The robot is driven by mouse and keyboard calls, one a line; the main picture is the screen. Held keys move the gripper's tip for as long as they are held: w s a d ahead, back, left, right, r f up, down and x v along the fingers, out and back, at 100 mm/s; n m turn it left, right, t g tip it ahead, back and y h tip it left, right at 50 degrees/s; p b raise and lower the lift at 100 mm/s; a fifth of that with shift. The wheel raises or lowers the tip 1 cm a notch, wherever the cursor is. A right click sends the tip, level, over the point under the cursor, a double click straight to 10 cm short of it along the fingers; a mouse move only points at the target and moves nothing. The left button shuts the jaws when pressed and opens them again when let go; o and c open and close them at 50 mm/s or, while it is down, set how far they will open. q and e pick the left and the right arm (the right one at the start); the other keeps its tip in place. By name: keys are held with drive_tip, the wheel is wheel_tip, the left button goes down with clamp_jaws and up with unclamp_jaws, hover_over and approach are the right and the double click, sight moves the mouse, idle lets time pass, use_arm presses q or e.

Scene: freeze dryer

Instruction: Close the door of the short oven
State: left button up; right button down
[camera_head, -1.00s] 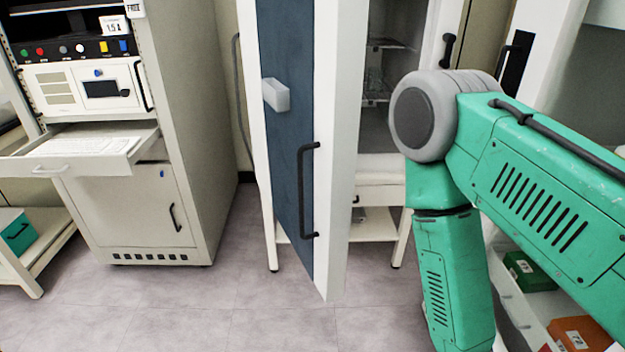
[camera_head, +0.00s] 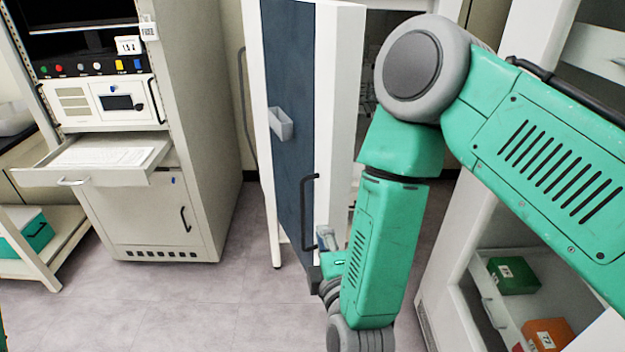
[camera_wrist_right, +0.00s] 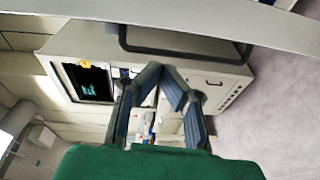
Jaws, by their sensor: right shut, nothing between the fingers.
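The oven door (camera_head: 288,75) has a dark blue face, white edges and a black bar handle (camera_head: 305,212). It stands open, swung out toward me, with part of the dark interior behind my arm. My right gripper (camera_head: 326,236) is at the door's lower right edge, close to the handle's lower end. Whether it touches the door cannot be told. In the right wrist view its fingertips (camera_wrist_right: 166,72) meet with nothing between them, and a dark bar, apparently the handle (camera_wrist_right: 185,50), crosses just beyond them. My left gripper is out of view.
A beige instrument cabinet (camera_head: 150,215) with a pulled-out keyboard drawer (camera_head: 60,177) stands at left. At right, an open white unit holds a green box (camera_head: 512,276) and an orange box (camera_head: 548,335). The floor (camera_head: 200,310) between is clear.

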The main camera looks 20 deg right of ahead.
drive_tip(key=r, duration=0.2)
approach(313, 194)
drive_tip(key=shift+h, duration=0.3)
drive_tip(key=w+r, duration=0.2)
drive_tip(key=w, duration=0.1)
drive_tip(key=w+r, duration=0.1)
drive_tip(key=w, duration=0.1)
drive_tip(key=shift+a+r+p, duration=0.1)
drive_tip(key=shift+a+p, duration=0.05)
drive_tip(key=shift+p, duration=0.15)
drive_tip(key=shift+w+a, duration=0.1)
drive_tip(key=shift+w, duration=0.2)
